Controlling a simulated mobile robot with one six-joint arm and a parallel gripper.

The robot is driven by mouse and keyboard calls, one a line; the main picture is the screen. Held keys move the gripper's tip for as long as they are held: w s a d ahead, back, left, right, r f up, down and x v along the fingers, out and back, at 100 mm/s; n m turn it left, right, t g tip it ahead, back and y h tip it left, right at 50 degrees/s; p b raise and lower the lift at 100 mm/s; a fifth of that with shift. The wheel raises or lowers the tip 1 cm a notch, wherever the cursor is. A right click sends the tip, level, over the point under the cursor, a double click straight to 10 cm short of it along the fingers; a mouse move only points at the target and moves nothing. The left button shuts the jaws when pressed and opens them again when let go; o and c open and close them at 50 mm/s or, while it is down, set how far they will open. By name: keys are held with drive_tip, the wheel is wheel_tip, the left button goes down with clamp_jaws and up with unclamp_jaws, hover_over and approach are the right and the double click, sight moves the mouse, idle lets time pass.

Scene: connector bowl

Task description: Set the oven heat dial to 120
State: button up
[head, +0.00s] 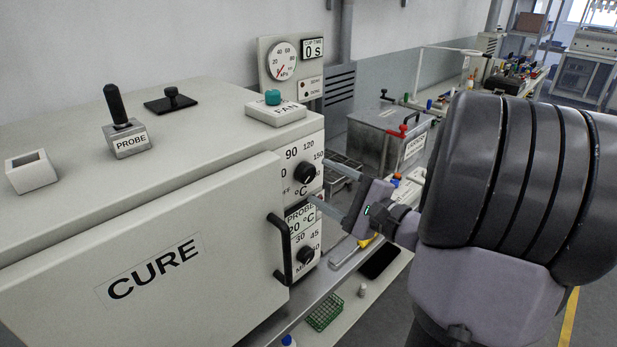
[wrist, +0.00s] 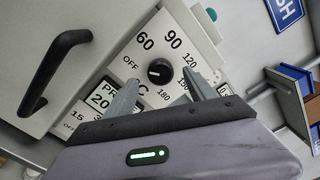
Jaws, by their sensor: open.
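The oven heat dial is a round black knob (head: 306,173) on the white front panel of the oven, above a second black dial. In the wrist view the heat dial (wrist: 160,71) is ringed by OFF, 60, 90, 120 and 180. A small light mark shows on its left side, toward OFF, but its exact setting is too small to read surely. My gripper (head: 318,181) is open in front of the panel. In the wrist view my gripper's fingers (wrist: 161,80) point toward the dial, one to each side, apart from it and holding nothing.
The oven door (head: 150,255) marked CURE is closed; its black handle (head: 281,250) stands out left of the dials. The lower dial (head: 306,255) and a PROBE display (head: 300,219) sit below the heat dial. A FAN box (head: 276,113) is on top. A bench with a green rack (head: 326,311) is below.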

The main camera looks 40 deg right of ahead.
sight(309, 175)
drive_tip(key=w, duration=0.4)
drive_tip(key=shift+w+a, duration=0.2)
drive_tip(key=shift+w, duration=0.05)
drive_tip(key=c, duration=1.4)
